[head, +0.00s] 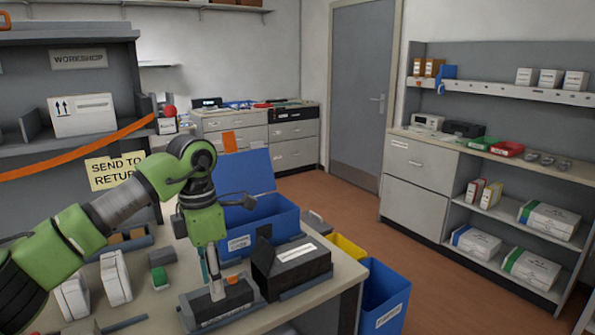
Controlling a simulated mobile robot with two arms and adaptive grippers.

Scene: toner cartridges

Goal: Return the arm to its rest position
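My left arm comes in from the left, green and grey, and bends down at the wrist. My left gripper (214,286) points down over a grey tray (205,322) at the front of the table. A dark piece with an orange part (233,281) sits at the tray, close beside the fingertips. The fingers look close together, but the view is too small to tell whether they are shut or touch anything. My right gripper is not in view.
A black box with a white label (297,254) stands right of the gripper. A blue open bin (262,222) is behind it. A blue bin (384,298) and a yellow bin (346,247) are beyond the table's right edge.

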